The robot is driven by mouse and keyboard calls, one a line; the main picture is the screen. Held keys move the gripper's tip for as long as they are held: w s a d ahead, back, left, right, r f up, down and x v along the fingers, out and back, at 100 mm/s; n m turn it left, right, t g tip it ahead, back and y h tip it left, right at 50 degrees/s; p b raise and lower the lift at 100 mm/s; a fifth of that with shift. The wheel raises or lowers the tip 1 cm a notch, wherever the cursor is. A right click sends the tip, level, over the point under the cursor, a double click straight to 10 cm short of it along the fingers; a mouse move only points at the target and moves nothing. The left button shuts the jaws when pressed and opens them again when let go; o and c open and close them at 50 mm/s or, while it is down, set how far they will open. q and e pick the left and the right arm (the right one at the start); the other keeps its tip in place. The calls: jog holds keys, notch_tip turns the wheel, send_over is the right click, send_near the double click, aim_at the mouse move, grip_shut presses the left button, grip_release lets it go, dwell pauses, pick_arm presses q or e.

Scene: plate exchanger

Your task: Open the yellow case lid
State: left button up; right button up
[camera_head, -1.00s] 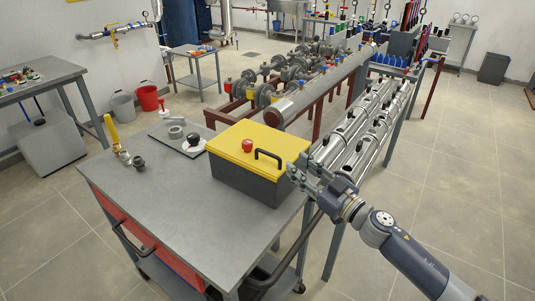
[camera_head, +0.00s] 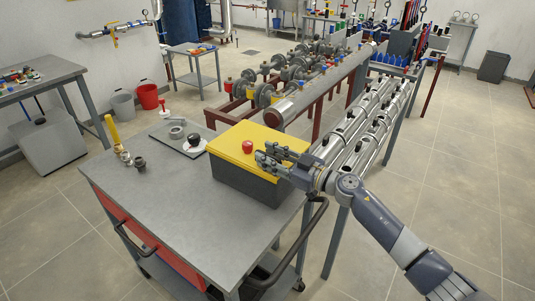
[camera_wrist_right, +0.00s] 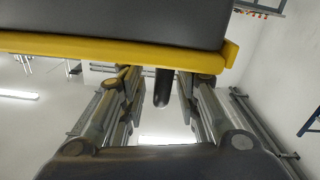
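The case has a yellow lid (camera_head: 232,139) on a dark grey body (camera_head: 238,183), and the lid is closed. It stands on a grey cart at the cart's right side. My right gripper (camera_head: 264,160) is over the lid's right front part and covers its black handle in the head view. In the right wrist view the picture looks upside down, with the case body (camera_wrist_right: 120,20) above the yellow rim (camera_wrist_right: 60,45). There the black handle (camera_wrist_right: 162,88) sits between the two open fingers, with gaps on both sides. My left gripper is not in view.
A red knob (camera_head: 247,147) is on the lid, close to my right fingers. Fittings (camera_head: 126,158) and a dark plate (camera_head: 160,133) with parts lie on the cart top (camera_head: 180,215). Steel tubes (camera_head: 370,125) stand behind the right arm. The cart's front left is clear.

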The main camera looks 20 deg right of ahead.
jog(key=shift+w+a, duration=0.3)
jog(key=shift+w, duration=0.05)
grip_shut()
jog(key=shift+d+r, duration=0.1)
